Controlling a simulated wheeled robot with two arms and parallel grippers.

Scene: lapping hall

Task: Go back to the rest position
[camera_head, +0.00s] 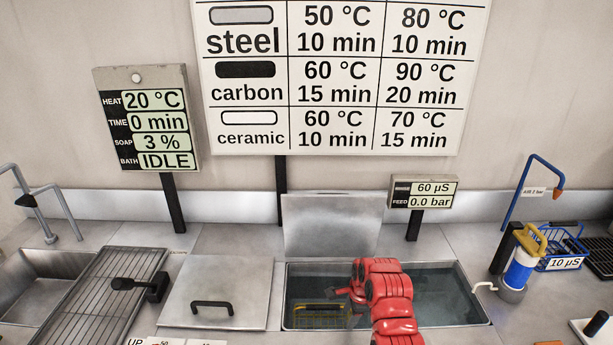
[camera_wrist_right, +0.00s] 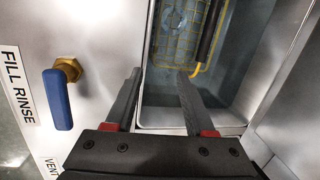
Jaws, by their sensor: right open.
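My right arm (camera_head: 390,300) is red and reaches over the open water-filled tank (camera_head: 440,290) in the head view. Its gripper (camera_head: 342,293) is above the tank near a yellow wire basket (camera_head: 318,316) that sits in the water. In the right wrist view the two dark fingers (camera_wrist_right: 160,75) are apart with nothing between them. The yellow basket (camera_wrist_right: 178,48) with a dark bar lies beyond the fingertips there. My left gripper is not in view.
A closed metal lid (camera_head: 218,290) with a black handle lies left of the tank. A drain rack (camera_head: 108,285) and sink are further left. A blue-and-yellow canister (camera_head: 519,262) stands at right. A blue valve lever (camera_wrist_right: 58,100) marked FILL RINSE is beside the gripper.

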